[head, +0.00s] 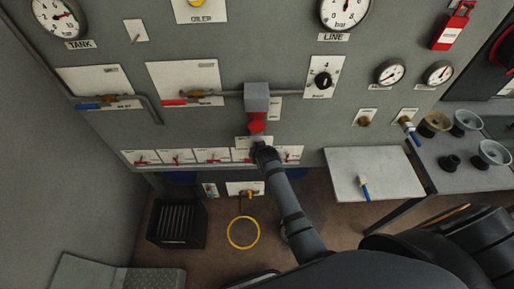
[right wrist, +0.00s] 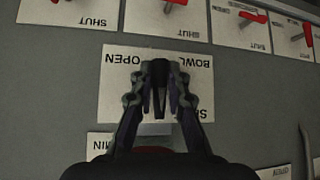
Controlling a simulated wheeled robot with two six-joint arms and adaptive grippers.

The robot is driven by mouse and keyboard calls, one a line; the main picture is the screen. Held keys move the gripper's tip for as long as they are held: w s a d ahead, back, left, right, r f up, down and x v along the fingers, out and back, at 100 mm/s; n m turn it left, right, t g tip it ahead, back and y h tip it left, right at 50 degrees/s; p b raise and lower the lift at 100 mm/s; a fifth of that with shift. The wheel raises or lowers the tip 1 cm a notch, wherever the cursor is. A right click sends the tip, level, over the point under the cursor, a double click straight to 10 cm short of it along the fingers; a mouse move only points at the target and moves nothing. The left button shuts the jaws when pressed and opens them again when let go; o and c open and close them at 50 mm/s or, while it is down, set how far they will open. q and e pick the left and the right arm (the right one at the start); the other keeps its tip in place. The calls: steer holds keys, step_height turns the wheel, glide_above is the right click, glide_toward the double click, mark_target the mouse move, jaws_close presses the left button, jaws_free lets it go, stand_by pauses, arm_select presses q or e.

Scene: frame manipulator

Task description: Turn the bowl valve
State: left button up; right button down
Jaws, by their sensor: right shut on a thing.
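The bowl valve's white plate (right wrist: 115,80) is in the middle of the right wrist view, upside down, with "BOWL", "OPEN" and part of "SHUT" readable. My right gripper (right wrist: 160,98) is in front of this plate, its fingers closed around a narrow dark part, apparently the valve's handle. The handle is mostly hidden by the fingers, so its angle cannot be told. In the head view my right gripper (head: 262,153) is at the panel, just below a red part (head: 257,123) under a grey box, and covers part of the plate. My left gripper is out of view.
A row of white plates with red levers (head: 177,157) runs along the panel's lower edge, close to my right gripper. A grey box (head: 257,97) sticks out just above. A side table (head: 385,180) stands to the right and a black crate (head: 177,222) on the floor.

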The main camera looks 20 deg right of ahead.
stand_by(0.4)
steer(key=c, duration=1.3)
jaws_free()
